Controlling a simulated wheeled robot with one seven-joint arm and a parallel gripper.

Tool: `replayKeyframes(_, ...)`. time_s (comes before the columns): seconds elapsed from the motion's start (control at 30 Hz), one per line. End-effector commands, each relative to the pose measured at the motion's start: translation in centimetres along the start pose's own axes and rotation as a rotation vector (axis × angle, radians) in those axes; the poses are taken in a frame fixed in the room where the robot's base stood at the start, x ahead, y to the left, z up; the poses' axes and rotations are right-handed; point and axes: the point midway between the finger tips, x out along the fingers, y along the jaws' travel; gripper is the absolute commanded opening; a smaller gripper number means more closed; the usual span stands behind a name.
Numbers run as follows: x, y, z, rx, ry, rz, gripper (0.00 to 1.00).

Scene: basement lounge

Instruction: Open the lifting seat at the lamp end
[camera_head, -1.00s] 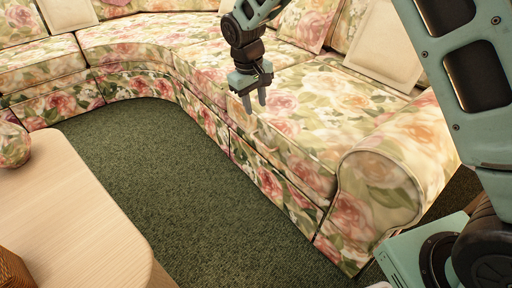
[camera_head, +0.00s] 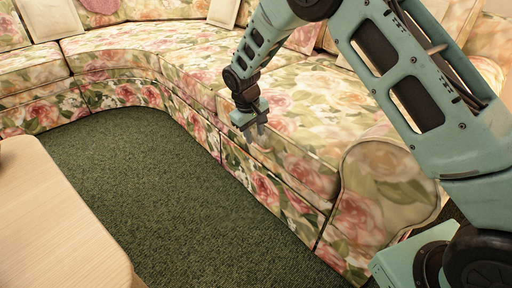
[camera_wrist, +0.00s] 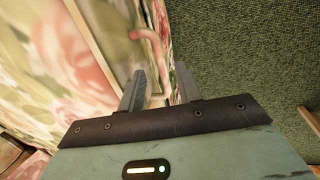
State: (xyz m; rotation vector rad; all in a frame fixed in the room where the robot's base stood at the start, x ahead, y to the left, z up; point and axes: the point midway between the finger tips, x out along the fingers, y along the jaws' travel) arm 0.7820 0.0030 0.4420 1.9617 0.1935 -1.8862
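The floral sofa's near right seat section (camera_head: 315,105) lies flat and closed beside the rolled arm (camera_head: 385,180). My gripper (camera_head: 257,134) is at this section's front upper edge, fingers pointing down. In the wrist view my gripper (camera_wrist: 160,76) has its two grey fingers apart with nothing clamped between them. A pinkish curved strap or loop (camera_wrist: 152,42) shows just beyond the fingertips, against the floral front; I cannot tell whether it touches them. No lamp is in view.
A pale wood table (camera_head: 55,225) stands at the left front. Green carpet (camera_head: 170,190) lies clear between it and the sofa. The sofa curves away to the back left, with cushions (camera_head: 48,18) on it.

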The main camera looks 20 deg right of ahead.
Motion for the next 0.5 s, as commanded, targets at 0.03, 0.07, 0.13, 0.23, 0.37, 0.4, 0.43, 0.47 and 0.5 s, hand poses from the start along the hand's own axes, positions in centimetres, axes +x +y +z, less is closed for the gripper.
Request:
replayKeyframes(0.03,1.4,-0.1,0.0,0.0,-0.002,0.0,0.34)
replayKeyframes(0.07,1.9,0.0,0.1,0.001,-0.002,0.0,0.34)
replayKeyframes(0.13,2.7,0.0,0.0,0.001,-0.002,0.0,0.34)
replayKeyframes(0.23,3.6,0.0,0.0,0.001,-0.001,0.0,0.34)
replayKeyframes(0.37,4.1,0.0,0.0,0.0,0.0,0.0,0.34)
replayKeyframes(0.4,4.2,0.0,0.0,0.0,0.0,0.0,0.34)
replayKeyframes(0.43,4.2,0.0,0.0,0.0,0.0,0.0,0.34)
replayKeyframes(0.47,4.2,0.0,0.0,0.0,0.0,0.0,0.34)
replayKeyframes(0.5,4.2,0.0,0.0,0.0,0.0,0.0,0.34)
